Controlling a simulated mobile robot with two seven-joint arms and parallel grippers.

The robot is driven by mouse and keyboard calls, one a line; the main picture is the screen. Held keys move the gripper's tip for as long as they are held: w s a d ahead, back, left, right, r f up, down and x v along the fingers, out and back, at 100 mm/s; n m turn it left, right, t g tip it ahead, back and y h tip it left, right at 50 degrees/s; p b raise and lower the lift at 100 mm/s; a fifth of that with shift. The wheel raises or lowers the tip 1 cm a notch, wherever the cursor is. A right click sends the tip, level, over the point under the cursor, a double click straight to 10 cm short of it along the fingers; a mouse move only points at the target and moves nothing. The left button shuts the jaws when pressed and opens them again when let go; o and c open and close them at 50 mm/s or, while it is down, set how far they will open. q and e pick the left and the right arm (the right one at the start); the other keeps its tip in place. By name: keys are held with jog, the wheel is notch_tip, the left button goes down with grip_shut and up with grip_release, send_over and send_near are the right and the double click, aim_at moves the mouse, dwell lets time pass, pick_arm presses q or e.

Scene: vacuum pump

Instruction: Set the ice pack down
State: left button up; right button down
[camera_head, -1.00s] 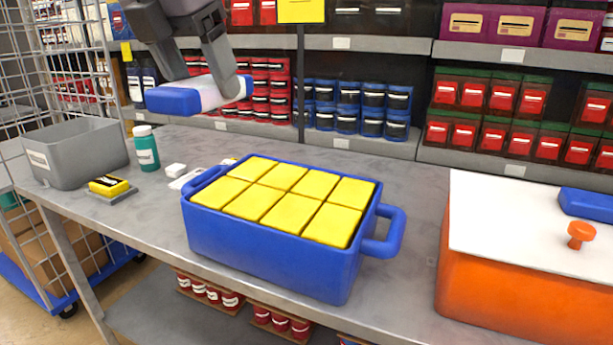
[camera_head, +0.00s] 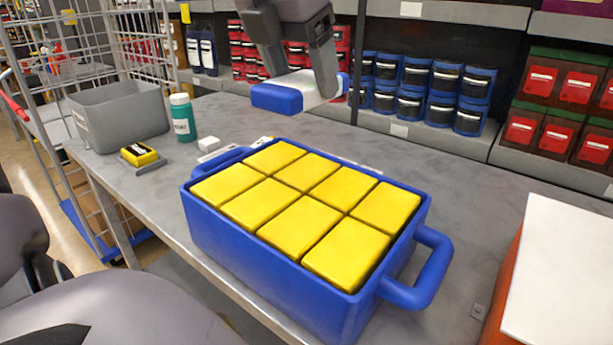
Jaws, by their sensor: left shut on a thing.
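The ice pack (camera_head: 278,98) is a small block with a blue end and a white middle, in the upper middle of the head view. My left gripper (camera_head: 306,80) is shut on it and holds it from above. The pack appears in the air, just beyond the back edge of the blue container (camera_head: 260,272); its height above the table is hard to judge. The container has side handles and is filled with yellow blocks (camera_head: 300,222) in two rows. My right gripper is not in view.
A grey bin (camera_head: 120,115), a green bottle (camera_head: 183,118) and a yellow-black item (camera_head: 139,154) stand at the table's left. A white-topped orange box (camera_head: 565,270) is at the right. Stocked shelves stand behind.

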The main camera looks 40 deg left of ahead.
aim_at(269, 89)
pick_arm(q)
notch_tip(269, 89, down, 15)
jog(key=shift+r+b, duration=0.2)
jog(key=shift+b, duration=0.3)
jog(key=o, duration=1.3)
jog(key=v, duration=1.1)
jog(key=shift+r+p, duration=0.35)
jog(key=shift+r, duration=0.05)
jog(key=shift+s+r, duration=0.1)
jog(key=shift+s, duration=0.05)
